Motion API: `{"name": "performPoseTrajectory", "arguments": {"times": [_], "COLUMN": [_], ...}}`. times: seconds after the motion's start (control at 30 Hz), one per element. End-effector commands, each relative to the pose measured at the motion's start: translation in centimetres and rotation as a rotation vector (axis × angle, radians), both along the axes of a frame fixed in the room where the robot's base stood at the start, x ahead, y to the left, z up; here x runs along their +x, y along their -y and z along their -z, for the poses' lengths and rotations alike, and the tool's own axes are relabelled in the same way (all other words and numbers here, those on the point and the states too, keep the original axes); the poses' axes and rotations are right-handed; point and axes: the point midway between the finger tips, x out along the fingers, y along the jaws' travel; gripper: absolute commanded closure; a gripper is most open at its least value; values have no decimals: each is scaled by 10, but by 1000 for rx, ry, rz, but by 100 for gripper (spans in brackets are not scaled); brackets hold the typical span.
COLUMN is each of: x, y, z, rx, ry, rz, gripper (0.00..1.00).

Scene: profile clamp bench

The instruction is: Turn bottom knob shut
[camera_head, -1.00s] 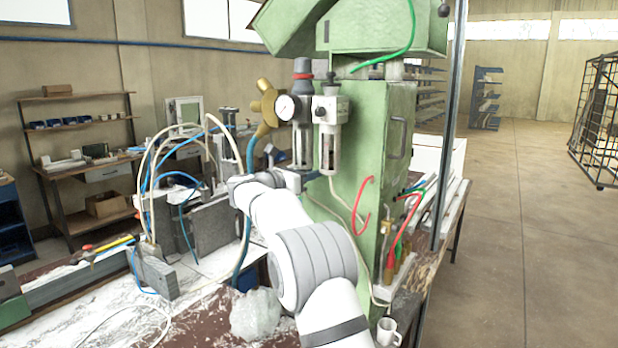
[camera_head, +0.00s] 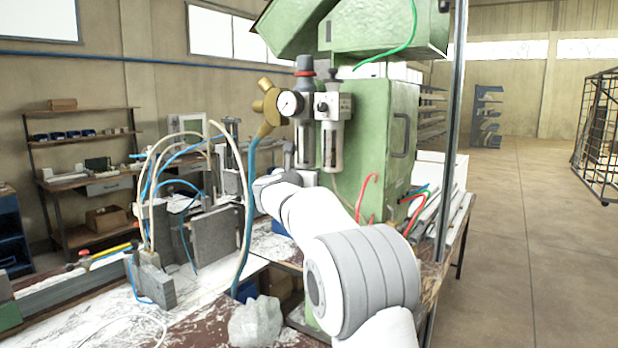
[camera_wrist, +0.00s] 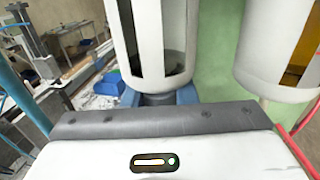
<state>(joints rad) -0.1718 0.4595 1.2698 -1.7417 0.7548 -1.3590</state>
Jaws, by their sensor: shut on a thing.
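The filter-regulator (camera_head: 305,140) hangs on the green machine, with a round gauge and a slotted white bowl. This bowl also fills the upper middle of the wrist view (camera_wrist: 160,35). The bottom knob (camera_wrist: 158,99) is a small dark piece under the bowl, mostly hidden by my gripper. My gripper (camera_wrist: 163,97) is right below the bowl, its blue fingers on both sides of the knob and shut on it. In the head view my arm and wrist hide the knob.
A second slotted bowl (camera_head: 332,147) hangs close on the right and also shows in the wrist view (camera_wrist: 277,50). Red tubing (camera_head: 366,195) runs along the green cabinet (camera_head: 375,130).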

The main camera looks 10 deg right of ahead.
Motion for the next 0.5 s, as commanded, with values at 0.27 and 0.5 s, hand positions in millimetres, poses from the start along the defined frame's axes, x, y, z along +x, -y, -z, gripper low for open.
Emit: {"name": "performPoseTrajectory", "arguments": {"times": [0.27,0.5], "x": [0,0], "y": [0,0], "z": [0,0], "rx": [1,0], "ry": [-1,0], "rz": [0,0], "gripper": [98,56]}}
